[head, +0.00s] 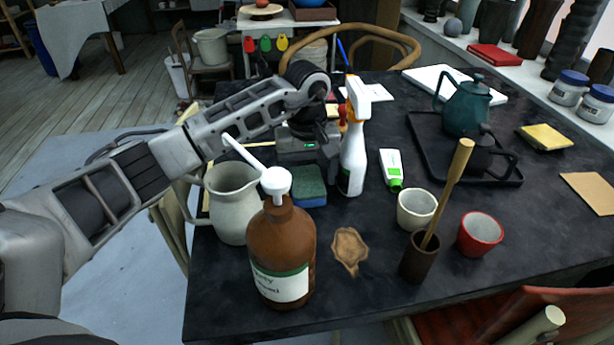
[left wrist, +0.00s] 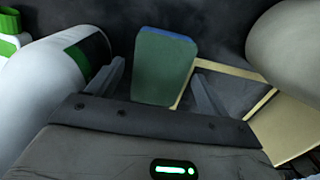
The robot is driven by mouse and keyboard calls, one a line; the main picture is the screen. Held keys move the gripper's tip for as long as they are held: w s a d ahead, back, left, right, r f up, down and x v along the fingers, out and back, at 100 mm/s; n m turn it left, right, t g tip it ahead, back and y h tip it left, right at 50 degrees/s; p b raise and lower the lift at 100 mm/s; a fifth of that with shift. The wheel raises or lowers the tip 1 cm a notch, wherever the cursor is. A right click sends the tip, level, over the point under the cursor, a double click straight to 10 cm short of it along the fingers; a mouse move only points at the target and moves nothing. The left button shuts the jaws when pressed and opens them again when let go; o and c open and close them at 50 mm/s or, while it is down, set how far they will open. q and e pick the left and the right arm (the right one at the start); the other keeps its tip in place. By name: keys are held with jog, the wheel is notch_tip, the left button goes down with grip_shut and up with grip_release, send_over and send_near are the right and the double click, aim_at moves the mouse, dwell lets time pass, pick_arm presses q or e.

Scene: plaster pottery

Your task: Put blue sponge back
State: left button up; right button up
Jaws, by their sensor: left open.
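The blue sponge (head: 309,186), with a green face and a blue edge, lies on the dark table between the pale jug (head: 233,200) and the white spray bottle (head: 354,150). My left gripper (head: 308,162) is just behind it, pointing down, its fingers mostly hidden in the head view. In the left wrist view the sponge (left wrist: 163,68) shows between the two spread fingers of my left gripper (left wrist: 157,72), with gaps at both sides. The jaws are open and hold nothing. My right gripper is not in view.
A brown pump bottle (head: 282,255) stands in front of the sponge. A green-and-white tube (head: 391,168), a cream cup (head: 417,209), a red cup (head: 480,234) and a teapot (head: 466,108) are to the right. A yellow sponge (head: 545,136) lies at far right.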

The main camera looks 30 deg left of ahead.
aim_at(307, 181)
pick_arm(q)
notch_tip(307, 181, up, 11)
jog(key=shift+r, duration=0.15)
dwell(0.4)
